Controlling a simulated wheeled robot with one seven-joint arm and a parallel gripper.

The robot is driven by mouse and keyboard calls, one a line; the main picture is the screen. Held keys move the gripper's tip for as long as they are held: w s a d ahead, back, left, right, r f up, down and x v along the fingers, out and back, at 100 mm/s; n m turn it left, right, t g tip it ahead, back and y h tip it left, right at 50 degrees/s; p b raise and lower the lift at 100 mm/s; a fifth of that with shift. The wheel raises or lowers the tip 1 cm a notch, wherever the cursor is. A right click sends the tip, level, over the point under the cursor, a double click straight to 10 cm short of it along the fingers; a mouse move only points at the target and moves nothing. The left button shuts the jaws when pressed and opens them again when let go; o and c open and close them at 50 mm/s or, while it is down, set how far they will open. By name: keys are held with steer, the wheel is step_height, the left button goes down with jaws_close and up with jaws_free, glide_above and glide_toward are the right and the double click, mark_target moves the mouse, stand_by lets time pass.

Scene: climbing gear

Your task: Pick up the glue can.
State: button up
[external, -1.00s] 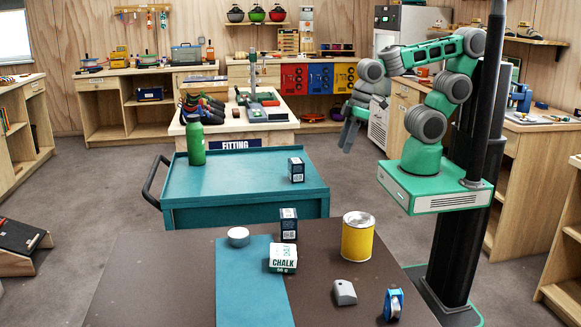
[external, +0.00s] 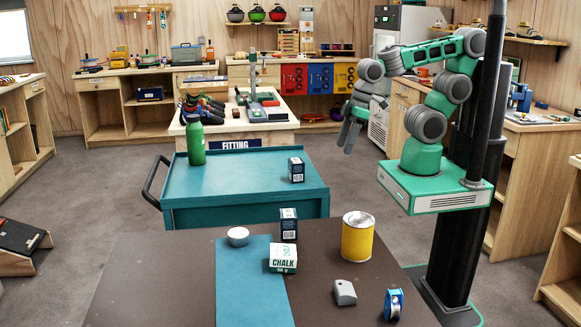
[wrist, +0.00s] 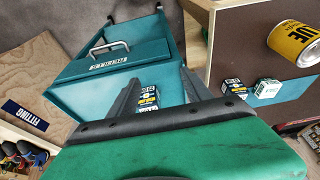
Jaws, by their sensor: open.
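The glue can is a yellow tin with a silver lid (external: 357,238), standing upright at the back right of the brown table. It also shows in the wrist view as a yellow can lettered "UE" (wrist: 293,42) at the upper right. My gripper (external: 350,137) hangs in the air beyond the table, above and behind the can, pointing down. It is open and empty. In the wrist view the dark fingers of my gripper (wrist: 157,85) are spread, with a small box on the teal cart showing between them. The can is well apart from the fingers.
On the brown table (external: 130,290) are a chalk box (external: 283,259), a dark small box (external: 288,224), a white round tape roll (external: 238,236), a grey block (external: 345,292) and a blue spool (external: 393,304). The teal cart (external: 235,180) behind holds a green bottle (external: 195,140) and another box (external: 296,170).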

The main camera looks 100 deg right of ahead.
steer(key=o, duration=0.8)
